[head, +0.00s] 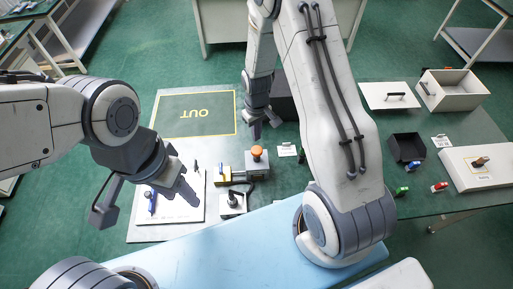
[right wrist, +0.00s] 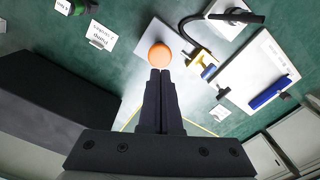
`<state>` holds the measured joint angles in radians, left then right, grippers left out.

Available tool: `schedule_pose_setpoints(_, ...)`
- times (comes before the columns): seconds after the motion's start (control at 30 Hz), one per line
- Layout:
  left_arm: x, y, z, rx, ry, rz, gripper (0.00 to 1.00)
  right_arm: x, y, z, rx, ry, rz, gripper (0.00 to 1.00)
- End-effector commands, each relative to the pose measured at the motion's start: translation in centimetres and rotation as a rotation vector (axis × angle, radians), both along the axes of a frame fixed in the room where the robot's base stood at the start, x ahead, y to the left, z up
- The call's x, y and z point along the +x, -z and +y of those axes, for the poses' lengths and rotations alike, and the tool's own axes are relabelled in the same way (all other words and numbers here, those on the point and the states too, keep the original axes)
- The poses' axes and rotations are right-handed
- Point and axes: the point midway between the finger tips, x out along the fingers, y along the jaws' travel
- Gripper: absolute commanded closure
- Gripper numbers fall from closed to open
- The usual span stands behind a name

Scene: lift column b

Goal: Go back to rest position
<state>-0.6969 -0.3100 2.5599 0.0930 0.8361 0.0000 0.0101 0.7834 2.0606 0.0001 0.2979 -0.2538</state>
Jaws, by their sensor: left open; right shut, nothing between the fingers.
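My left gripper (head: 146,204) is open, its fingers spread over a white board (head: 190,213) that carries a blue-handled item (head: 152,200). Nothing shows between its fingers. My right gripper (head: 262,128) is shut and empty, just behind an orange knob (head: 257,153) on a grey block in the head view. In the right wrist view, its closed fingertips (right wrist: 160,76) appear just below the orange knob (right wrist: 159,55); whether they touch it I cannot tell. The blue item also shows in the right wrist view (right wrist: 270,92).
A green mat marked OUT (head: 195,112) lies behind the left gripper. A yellow fixture (head: 224,174) adjoins the grey block, with a small white-based clamp (head: 233,203) in front. A black bin (head: 407,147), a white box (head: 452,92) and small coloured items stand at the right.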

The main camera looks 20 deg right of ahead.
Motion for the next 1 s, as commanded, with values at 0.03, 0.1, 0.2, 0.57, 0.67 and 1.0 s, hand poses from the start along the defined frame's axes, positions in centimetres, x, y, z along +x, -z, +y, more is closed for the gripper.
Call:
schedule_pose_setpoints(0.03,0.0,-0.2,0.0,0.0,0.0,0.0,0.5,0.0,-0.2,0.0,0.0,0.0,0.001,1.0)
schedule_pose_setpoints(0.1,0.0,-0.1,0.0,0.0,0.0,0.0,0.5,0.0,-0.1,0.0,0.0,0.0,0.001,1.0)
schedule_pose_setpoints(0.2,0.0,0.0,0.0,0.0,0.0,0.0,0.5,0.0,-0.1,0.0,0.0,0.0,0.0,1.0)
schedule_pose_setpoints(0.57,0.0,0.1,0.0,0.0,0.008,-0.001,0.5,0.0,-0.2,0.2,0.0,-0.004,-0.002,1.0)
schedule_pose_setpoints(0.67,0.0,1.0,0.0,0.0,0.007,-0.001,0.5,-0.3,-1.5,1.9,0.003,-0.028,-0.011,1.0)
schedule_pose_setpoints(1.0,0.0,6.1,0.0,0.0,0.003,0.0,0.5,-9.4,-9.8,12.0,0.037,-0.208,-0.032,1.0)
